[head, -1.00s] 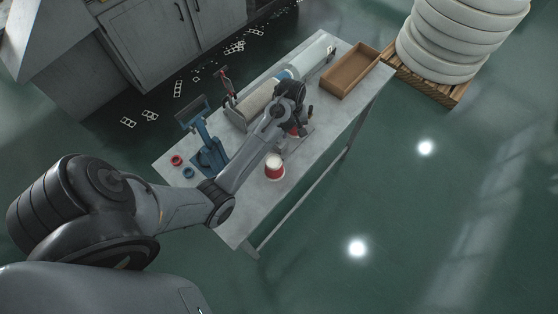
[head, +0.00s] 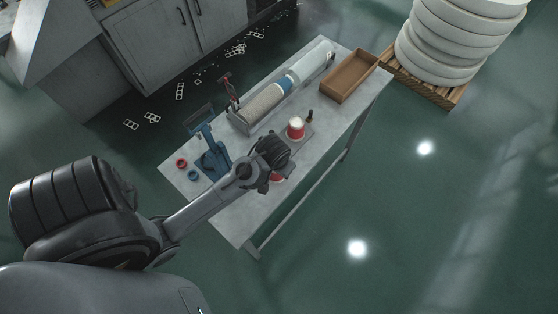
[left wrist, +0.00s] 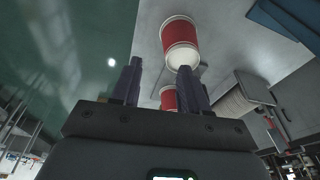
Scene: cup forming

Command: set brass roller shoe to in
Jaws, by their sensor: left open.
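A red-and-white cup (head: 296,129) stands upright on a grey fixture on the table, with a small dark-handled post (head: 309,117) beside it. I cannot make out the brass roller shoe for certain. My left gripper (head: 268,166) is nearer the table's front edge than that fixture, above a second red cup (head: 277,178) that it partly hides. In the left wrist view the two fingers (left wrist: 160,85) are spread with nothing gripped. One red-and-white cup (left wrist: 180,42) shows beyond the fingertips and another red cup (left wrist: 168,98) shows between the fingers. My right gripper is not in view.
A blue press (head: 212,160) and red (head: 181,163) and blue rings (head: 193,176) are on the table's left part. A long roll (head: 262,104) in a cradle lies along the back. An open brown tray (head: 350,75) sits at the far right end.

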